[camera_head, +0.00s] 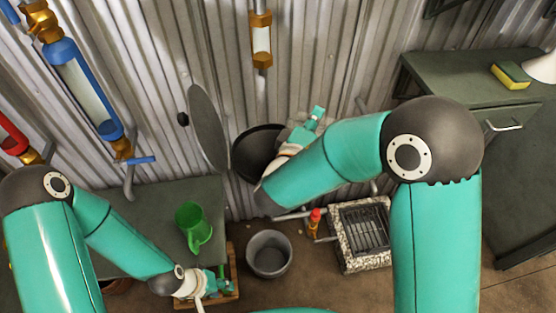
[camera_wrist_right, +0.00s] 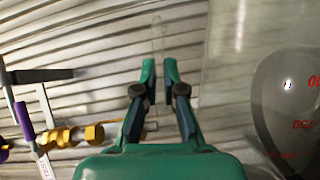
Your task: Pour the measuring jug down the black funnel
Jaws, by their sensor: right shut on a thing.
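The black funnel (camera_head: 248,150) is against the corrugated wall, partly hidden by my right forearm. My right gripper (camera_head: 316,116) is beside it, to its right; in the right wrist view its fingers (camera_wrist_right: 160,75) are shut on a thin, clear part. A clear jug with red markings (camera_wrist_right: 302,122) fills the right of that view; a dark rounded shape shows through it. In the head view only a faint greyish patch by the gripper could be the jug. My left gripper (camera_head: 216,284) is low, near a wooden crate (camera_head: 236,272); its fingers are too small to read.
A grey bucket (camera_head: 269,254) and a grated drain box (camera_head: 364,230) are on the floor. A grey disc (camera_head: 208,128) stands left of the funnel. A valve pipe (camera_head: 261,40) hangs above. A cabinet (camera_head: 470,100) is at right.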

